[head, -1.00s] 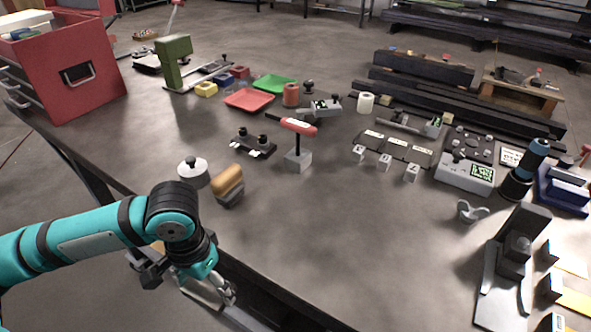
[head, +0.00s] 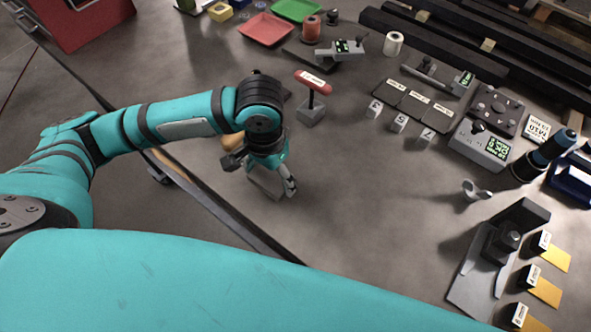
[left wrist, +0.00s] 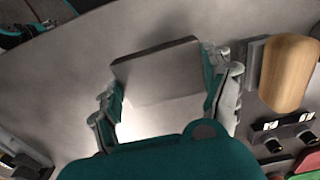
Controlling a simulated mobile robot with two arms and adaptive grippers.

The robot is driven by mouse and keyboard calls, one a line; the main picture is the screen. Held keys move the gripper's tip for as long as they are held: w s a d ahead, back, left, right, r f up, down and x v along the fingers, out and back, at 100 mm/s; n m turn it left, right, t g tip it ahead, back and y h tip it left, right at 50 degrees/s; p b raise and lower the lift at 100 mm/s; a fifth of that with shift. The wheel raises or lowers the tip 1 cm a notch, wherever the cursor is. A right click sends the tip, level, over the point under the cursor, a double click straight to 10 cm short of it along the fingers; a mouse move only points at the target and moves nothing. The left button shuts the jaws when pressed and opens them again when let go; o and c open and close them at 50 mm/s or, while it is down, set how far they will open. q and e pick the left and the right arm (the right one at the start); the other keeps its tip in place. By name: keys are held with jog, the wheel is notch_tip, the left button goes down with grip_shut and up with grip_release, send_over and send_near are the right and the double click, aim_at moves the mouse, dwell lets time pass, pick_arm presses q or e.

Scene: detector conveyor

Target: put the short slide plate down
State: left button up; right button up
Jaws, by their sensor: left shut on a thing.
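The slide plate is a flat grey rectangular piece; in the left wrist view the plate (left wrist: 158,72) sits between the two fingertips. My left gripper (head: 273,185) is shut on it, low over the near left part of the table (head: 345,215). In the head view the plate (head: 262,187) is partly hidden by the gripper and its grey blends with the tabletop. I cannot tell whether the plate touches the table. The left gripper also shows in the left wrist view (left wrist: 165,95). My right gripper is not in view.
A wooden-topped block (left wrist: 290,72) is close to the right of the left gripper in the wrist view. A red-handled tool on a grey block (head: 312,112) stands beyond it. Small lettered cubes (head: 399,123) lie farther right. The table's near edge (head: 225,215) is close; the middle is clear.

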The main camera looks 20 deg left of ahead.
pick_arm(q)
jog(key=w+d, duration=0.1)
jog(key=d, duration=0.1)
jog(key=w+d, duration=0.2)
jog(key=shift+d+p, duration=0.1)
jog(key=shift+p, duration=0.3)
jog(key=shift+f, duration=0.2)
jog(key=shift+f+p, duration=0.45)
jog(key=shift+f, duration=1.25)
jog(key=o, duration=1.6)
jog(key=shift+f, duration=0.1)
notch_tip(320, 180, up, 12)
jog(key=shift+r+b, duration=0.1)
jog(key=shift+b, duration=0.65)
